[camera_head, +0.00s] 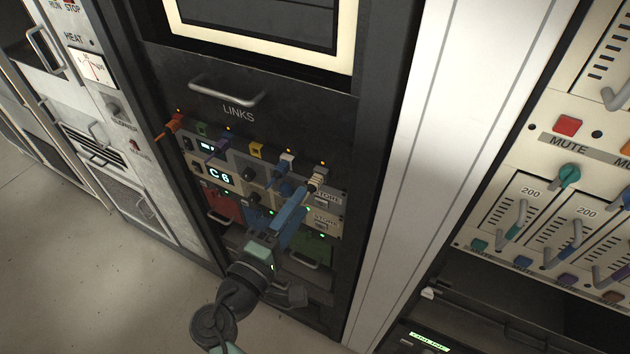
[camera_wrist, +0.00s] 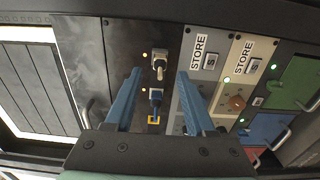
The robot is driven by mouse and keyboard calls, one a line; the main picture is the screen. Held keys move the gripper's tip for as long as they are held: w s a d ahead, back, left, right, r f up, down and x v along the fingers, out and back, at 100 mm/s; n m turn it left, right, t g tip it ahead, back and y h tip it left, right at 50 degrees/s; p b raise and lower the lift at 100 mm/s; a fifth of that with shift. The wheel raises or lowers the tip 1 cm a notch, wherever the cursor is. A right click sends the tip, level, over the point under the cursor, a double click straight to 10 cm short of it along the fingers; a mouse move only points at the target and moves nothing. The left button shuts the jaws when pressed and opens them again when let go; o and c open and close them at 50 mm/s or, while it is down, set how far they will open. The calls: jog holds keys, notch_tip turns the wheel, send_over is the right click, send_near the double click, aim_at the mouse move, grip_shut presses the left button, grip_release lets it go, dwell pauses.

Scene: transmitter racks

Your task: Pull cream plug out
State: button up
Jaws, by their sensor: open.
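The cream plug (camera_head: 318,179) sits in the right end of the upper row of sockets on the panel marked LINKS. In the wrist view the cream plug (camera_wrist: 159,62) lies between the lines of my two blue fingers, near the height of their tips. My gripper (camera_head: 299,193) is open and empty, just below and left of the plug in the head view. In the wrist view my gripper (camera_wrist: 159,72) has a finger on each side of the plug, with gaps showing. I cannot tell how far the tips are from the panel.
A blue plug (camera_head: 286,162) is the close neighbour of the cream one; it also shows in the wrist view (camera_wrist: 156,96). A drawer handle (camera_head: 228,93) juts out above.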

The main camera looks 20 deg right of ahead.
aim_at(311, 188)
jog(key=shift+b+x, duration=0.85)
jog(key=shift+x, duration=1.85)
jog(key=shift+b, duration=0.35)
grip_shut()
dwell(0.5)
jog(key=v, duration=0.6)
jog(key=shift+p, duration=0.45)
dwell(0.5)
